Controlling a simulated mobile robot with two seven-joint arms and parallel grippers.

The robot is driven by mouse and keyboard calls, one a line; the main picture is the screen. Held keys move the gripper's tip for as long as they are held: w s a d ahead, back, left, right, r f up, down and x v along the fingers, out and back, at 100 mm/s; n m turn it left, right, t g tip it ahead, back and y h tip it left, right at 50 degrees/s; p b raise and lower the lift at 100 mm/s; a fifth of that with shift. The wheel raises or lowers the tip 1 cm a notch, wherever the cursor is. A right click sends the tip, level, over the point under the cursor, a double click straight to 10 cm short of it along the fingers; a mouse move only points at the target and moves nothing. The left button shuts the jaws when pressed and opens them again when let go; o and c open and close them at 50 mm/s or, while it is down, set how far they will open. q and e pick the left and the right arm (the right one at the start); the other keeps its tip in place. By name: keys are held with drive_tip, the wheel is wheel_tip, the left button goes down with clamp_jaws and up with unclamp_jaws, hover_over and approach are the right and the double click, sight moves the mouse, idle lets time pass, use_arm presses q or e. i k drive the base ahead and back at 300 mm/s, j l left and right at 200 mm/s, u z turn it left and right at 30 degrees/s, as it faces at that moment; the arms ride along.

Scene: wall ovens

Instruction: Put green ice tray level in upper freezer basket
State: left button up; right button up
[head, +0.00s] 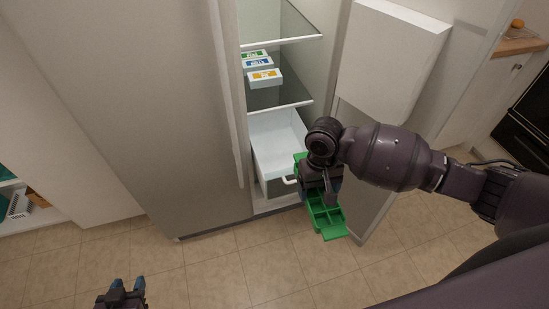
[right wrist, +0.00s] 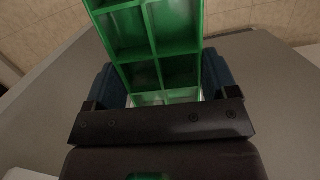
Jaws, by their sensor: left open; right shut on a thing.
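The green ice tray (head: 326,217) has several square compartments and hangs in front of the open freezer, to the right of the pulled-out basket. My right gripper (head: 320,185) is shut on the tray, and its arm hides part of it. In the right wrist view the tray (right wrist: 157,45) runs up between the fingers of the gripper (right wrist: 165,88). The white freezer basket (head: 272,138) is pulled out, and its inside looks empty where I can see it. My left gripper (head: 122,290) is open and empty over the floor at the lower left.
Several small labelled boxes (head: 262,77) sit on the shelf above the basket. The open freezer door (head: 375,150) stands close on the right of the tray. The closed fridge door (head: 170,110) is on the left. The tiled floor (head: 220,265) in front is clear.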

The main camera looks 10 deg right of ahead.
sight(284, 167)
drive_tip(key=i+j, duration=0.1)
drive_tip(key=j, duration=0.25)
drive_tip(key=i+j, duration=0.15)
drive_tip(key=j, duration=0.2)
drive_tip(key=i, duration=0.5)
